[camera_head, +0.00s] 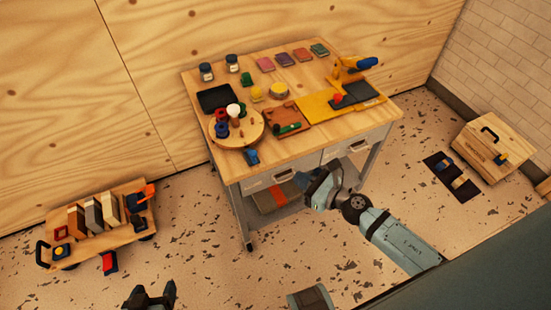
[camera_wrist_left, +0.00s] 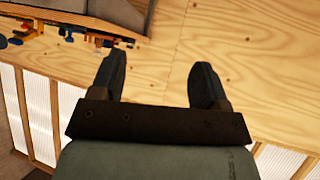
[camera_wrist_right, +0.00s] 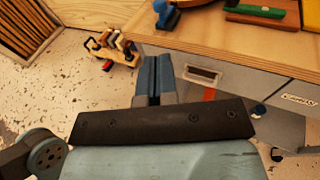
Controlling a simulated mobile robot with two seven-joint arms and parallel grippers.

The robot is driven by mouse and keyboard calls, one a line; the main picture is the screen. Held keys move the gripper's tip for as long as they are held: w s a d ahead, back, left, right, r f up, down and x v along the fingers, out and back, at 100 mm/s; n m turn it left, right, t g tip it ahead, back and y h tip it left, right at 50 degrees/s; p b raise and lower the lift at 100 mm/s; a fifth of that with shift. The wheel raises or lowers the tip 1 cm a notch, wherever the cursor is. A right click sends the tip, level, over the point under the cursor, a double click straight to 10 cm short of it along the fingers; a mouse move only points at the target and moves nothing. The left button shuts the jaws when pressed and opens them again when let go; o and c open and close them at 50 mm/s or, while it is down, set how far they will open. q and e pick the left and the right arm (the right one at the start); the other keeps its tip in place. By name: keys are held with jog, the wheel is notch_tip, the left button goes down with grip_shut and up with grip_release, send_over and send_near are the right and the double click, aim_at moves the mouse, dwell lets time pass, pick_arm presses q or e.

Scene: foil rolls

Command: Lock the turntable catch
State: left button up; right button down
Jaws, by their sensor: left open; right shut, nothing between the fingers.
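The round wooden turntable (camera_head: 258,138) sits at the table's front left corner, with reels and a white-topped post on it. A blue catch (camera_head: 251,157) is at the table's front edge beside the turntable. The blue catch also shows at the top of the right wrist view (camera_wrist_right: 168,18), beyond my fingertips. My right gripper (camera_head: 314,181) is shut and empty in front of the table's drawers, right of the catch and apart from it. My left gripper (camera_head: 152,293) is open and empty, low at the bottom of the head view, far from the table.
The wooden table (camera_head: 220,165) also holds a black tray (camera_head: 216,98), jars, coloured pads and a yellow board (camera_head: 318,107). A loaded wooden cart (camera_head: 95,240) stands at the left. A wooden box (camera_head: 488,150) is at the right. The floor between cart and table is mostly clear.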

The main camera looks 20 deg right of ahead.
aim_at(256, 156)
jog(key=p+x, duration=0.1)
jog(key=x, duration=1.2)
jog(key=shift+w+a+f, duration=0.1)
jog(key=shift+w, duration=0.05)
pick_arm(q)
jog(key=shift+a+r, duration=0.1)
jog(key=shift+r, duration=0.05)
pick_arm(e)
jog(key=shift+w, duration=0.1)
pick_arm(q)
jog(key=shift+r, duration=0.2)
pick_arm(e)
jog(key=shift+w, duration=1.2)
pick_arm(q)
jog(key=shift+s+a+f, duration=0.1)
jog(key=shift+a+f, duration=0.05)
